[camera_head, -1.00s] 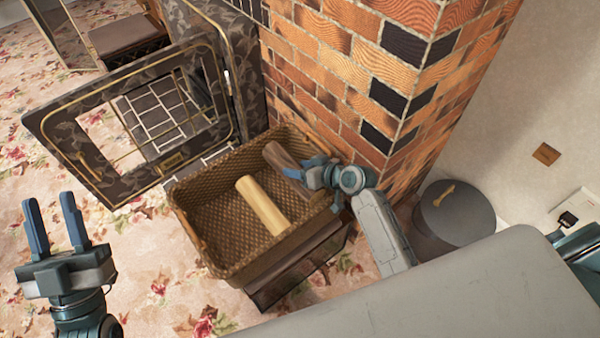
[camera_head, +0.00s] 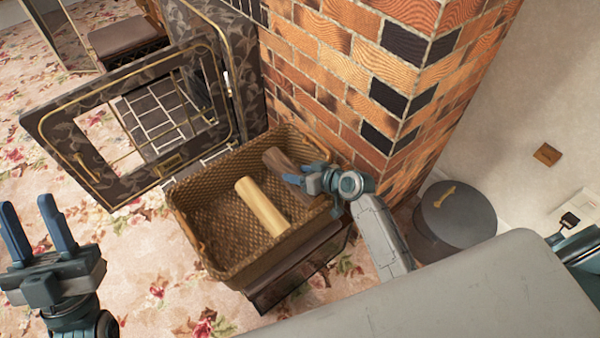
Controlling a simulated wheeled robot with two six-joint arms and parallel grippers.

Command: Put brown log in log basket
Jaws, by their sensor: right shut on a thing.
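The brown log (camera_head: 281,161) is inside the wicker log basket (camera_head: 222,162), at its right side near the brick wall. My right gripper (camera_head: 296,178) is shut on the log's near part, reaching in over the basket's right rim. The gripper hides part of the log, and I cannot tell whether the log touches the basket floor. A pale yellow log (camera_head: 262,206) lies in the middle of the basket, to the left of the brown one. My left gripper (camera_head: 38,232) is open and empty above the carpet at the far left.
The brick fireplace column (camera_head: 350,75) stands right behind the basket. An open patterned stove door (camera_head: 60,112) is at the left. A grey lidded bin (camera_head: 455,213) stands to the right. The floral carpet (camera_head: 150,265) left of the basket is clear.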

